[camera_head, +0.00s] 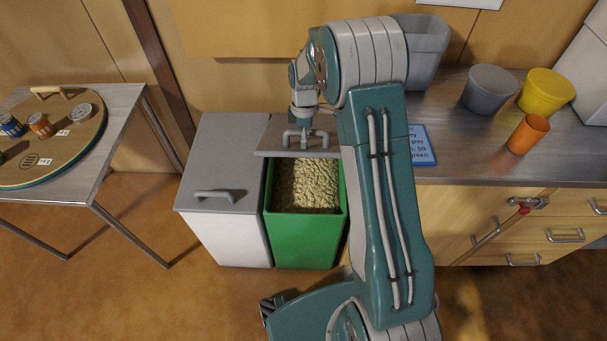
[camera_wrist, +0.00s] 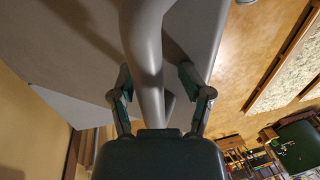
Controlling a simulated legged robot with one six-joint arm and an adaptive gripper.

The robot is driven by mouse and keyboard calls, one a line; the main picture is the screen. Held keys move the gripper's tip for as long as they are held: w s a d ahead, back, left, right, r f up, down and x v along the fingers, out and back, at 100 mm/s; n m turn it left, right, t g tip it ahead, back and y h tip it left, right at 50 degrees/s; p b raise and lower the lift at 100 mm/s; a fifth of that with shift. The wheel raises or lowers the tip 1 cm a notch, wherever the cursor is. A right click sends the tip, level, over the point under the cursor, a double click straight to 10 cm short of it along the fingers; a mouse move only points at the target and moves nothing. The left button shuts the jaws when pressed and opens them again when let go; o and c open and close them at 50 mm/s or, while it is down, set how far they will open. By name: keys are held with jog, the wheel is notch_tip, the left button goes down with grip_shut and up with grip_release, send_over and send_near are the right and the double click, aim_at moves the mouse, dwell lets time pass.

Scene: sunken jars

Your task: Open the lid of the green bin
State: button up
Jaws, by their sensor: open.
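The green bin (camera_head: 306,238) stands on the floor, left of my arm in the head view. Its grey lid (camera_head: 268,143) is raised and tilted up toward the wall. Pale grainy stuff (camera_head: 307,184) shows inside the bin. The lid's handle (camera_head: 320,135) is just below my gripper (camera_head: 304,113). In the wrist view, the open fingers of my gripper (camera_wrist: 155,80) lie on either side of the grey handle bar (camera_wrist: 148,45), with the lid's underlying grey surface (camera_wrist: 75,70) behind. I cannot tell whether a finger touches the bar.
A white bin (camera_head: 229,240) with a shut grey lid stands directly left. A counter (camera_head: 460,155) at right holds grey containers, a yellow pot (camera_head: 545,91) and an orange cup (camera_head: 529,134). A side table (camera_head: 103,172) with a round board (camera_head: 75,155) stands at left.

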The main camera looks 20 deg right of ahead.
jog(key=s+a+f, duration=0.1)
jog(key=s+f, duration=0.4)
jog(key=f, duration=0.4)
jog(key=shift+a+f, duration=0.15)
jog(key=shift+a, duration=0.15)
jog(key=shift+w+d+r, duration=0.3)
jog(key=shift+w+r, duration=0.65)
jog(key=shift+r, duration=0.9)
jog(key=shift+w+d+r, duration=0.3)
jog(key=shift+w+r, duration=0.6)
jog(key=shift+r, duration=0.95)
jog(key=shift+w+d+r, duration=0.3)
jog(key=shift+w+r, duration=0.65)
jog(key=shift+r, duration=0.9)
